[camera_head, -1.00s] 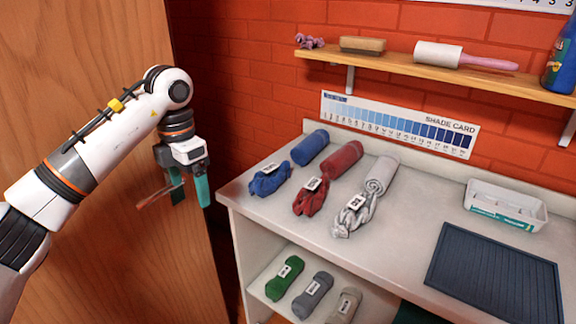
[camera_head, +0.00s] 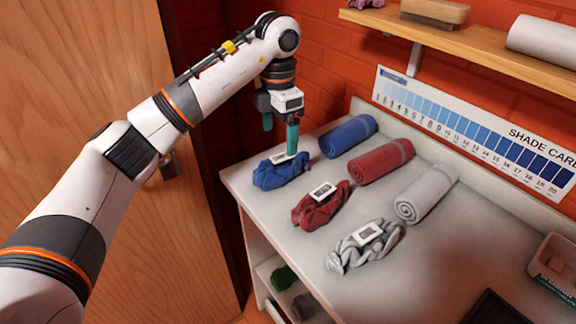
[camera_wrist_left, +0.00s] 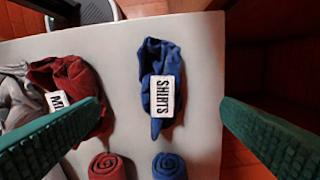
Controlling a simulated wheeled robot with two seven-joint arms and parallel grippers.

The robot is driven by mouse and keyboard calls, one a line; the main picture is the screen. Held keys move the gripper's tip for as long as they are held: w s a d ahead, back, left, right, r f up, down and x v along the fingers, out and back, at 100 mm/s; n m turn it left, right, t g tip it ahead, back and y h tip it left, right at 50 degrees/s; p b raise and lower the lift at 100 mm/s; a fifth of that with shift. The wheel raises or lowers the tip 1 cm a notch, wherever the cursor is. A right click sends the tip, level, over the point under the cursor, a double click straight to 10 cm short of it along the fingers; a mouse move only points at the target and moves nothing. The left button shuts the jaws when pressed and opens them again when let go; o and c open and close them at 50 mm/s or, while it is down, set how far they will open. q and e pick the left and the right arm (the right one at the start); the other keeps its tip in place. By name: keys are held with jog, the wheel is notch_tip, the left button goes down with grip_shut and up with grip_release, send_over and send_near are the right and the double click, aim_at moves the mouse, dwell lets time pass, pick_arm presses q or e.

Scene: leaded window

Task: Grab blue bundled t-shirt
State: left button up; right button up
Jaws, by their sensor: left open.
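The blue bundled t-shirt (camera_head: 280,172) lies at the left end of the white counter, with a white tag on it. In the left wrist view the bundle (camera_wrist_left: 158,85) sits between the two green fingers, and its tag reads "SHIRTS". My left gripper (camera_head: 280,135) is open and empty, pointing down just above and behind the bundle. Its fingers also show wide apart in the left wrist view (camera_wrist_left: 165,128). How far the fingertips are above the bundle is hard to tell. My right gripper is not in view.
A rolled blue cloth (camera_head: 348,136) lies behind the bundle. A red bundle (camera_head: 320,207), a red roll (camera_head: 381,160), a grey bundle (camera_head: 365,246) and a grey roll (camera_head: 427,192) lie to the right. A wooden shelf (camera_head: 470,42) hangs above. A wooden door (camera_head: 80,90) stands left.

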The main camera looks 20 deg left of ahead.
aim_at(278, 157)
pick_arm(q)
notch_tip(278, 157, down, 4)
jog(key=shift+s+a+f, duration=0.1)
jog(key=shift+a, duration=0.05)
jog(key=shift+w+f+p, duration=0.15)
jog(key=shift+f+p, duration=0.2)
jog(key=shift+f, duration=1.05)
jog(key=shift+w+f+p, duration=0.1)
jog(key=shift+f+p, duration=0.2)
jog(key=shift+f, duration=1.1)
jog(key=c, duration=1.2)
